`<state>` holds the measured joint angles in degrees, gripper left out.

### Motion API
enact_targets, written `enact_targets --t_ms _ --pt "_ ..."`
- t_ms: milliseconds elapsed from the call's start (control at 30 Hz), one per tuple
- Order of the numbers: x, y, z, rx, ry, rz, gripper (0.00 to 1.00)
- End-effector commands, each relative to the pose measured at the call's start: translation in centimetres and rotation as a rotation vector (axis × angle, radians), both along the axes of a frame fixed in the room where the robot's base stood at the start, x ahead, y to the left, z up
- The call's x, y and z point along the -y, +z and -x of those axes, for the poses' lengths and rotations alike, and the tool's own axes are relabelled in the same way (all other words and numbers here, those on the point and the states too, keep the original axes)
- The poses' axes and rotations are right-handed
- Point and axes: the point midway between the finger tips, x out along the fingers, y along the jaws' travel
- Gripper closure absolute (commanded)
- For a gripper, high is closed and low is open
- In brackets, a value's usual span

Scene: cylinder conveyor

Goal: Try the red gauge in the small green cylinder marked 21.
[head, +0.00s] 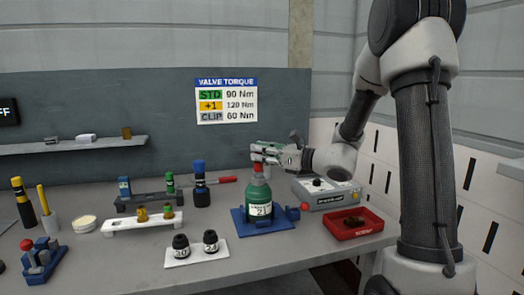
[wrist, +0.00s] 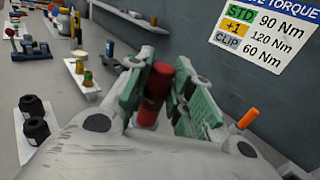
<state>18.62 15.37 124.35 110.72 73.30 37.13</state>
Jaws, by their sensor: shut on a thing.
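My gripper (head: 264,155) is shut on the red gauge (wrist: 156,92), a red cylinder held upright between its green finger pads in the wrist view. In the head view the green cylinder (head: 258,198) stands upright in a blue holder (head: 240,221) on the bench. It has a white label; its number is too small to read surely. My gripper is right above its neck, and a bit of red shows between them. I cannot tell whether the gauge's lower end is inside the neck or just over it. The wrist view does not show the cylinder.
A grey box (head: 311,199) with a knob and a red tray (head: 374,229) with dark bits stand to the right. A white plate (head: 197,255) with two black caps lies in front. Racks with small fittings (head: 116,224) stand left. A torque sign (head: 226,101) hangs behind.

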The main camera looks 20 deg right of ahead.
Motion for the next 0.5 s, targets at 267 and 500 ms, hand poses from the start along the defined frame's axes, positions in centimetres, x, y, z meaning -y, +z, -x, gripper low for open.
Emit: enact_targets --t_ms 267,500 --pt "0.0 -0.7 0.0 -0.001 0.000 -0.001 1.00" --pt "0.0 -1.3 0.0 0.000 0.001 -0.001 1.00"
